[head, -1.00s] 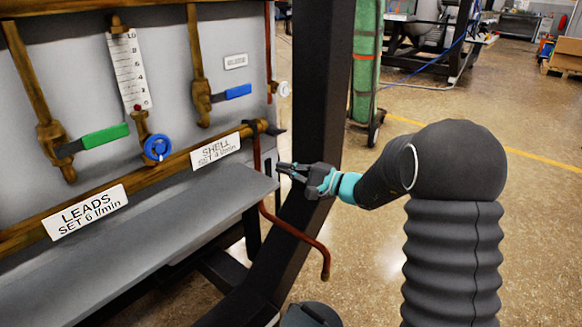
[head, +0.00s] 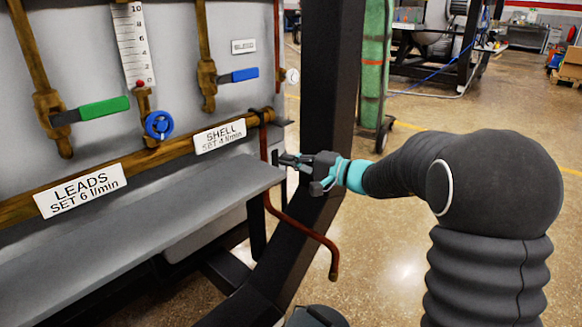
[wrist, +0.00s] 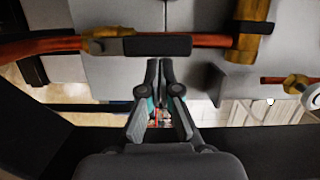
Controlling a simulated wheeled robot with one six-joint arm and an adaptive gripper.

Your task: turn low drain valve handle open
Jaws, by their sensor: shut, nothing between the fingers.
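The low drain valve (wrist: 108,45) is a brass body on the red-brown drain pipe in the wrist view. Its dark handle (wrist: 157,46) lies along the pipe, straight ahead of my fingertips. My gripper (wrist: 159,64) is shut and empty, with its tips just short of the handle or at it; I cannot tell whether they touch. In the head view my gripper (head: 283,159) is beside the drain pipe (head: 300,232), below the right end of the brass manifold. The handle is small and hard to make out there, partly hidden by the grey shelf and gripper.
The grey shelf (head: 130,205) lies left of my gripper. A dark frame post (head: 327,70) stands close behind it. Green (head: 104,108) and blue (head: 238,75) levers and a blue knob (head: 159,125) are above. The floor at right is open.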

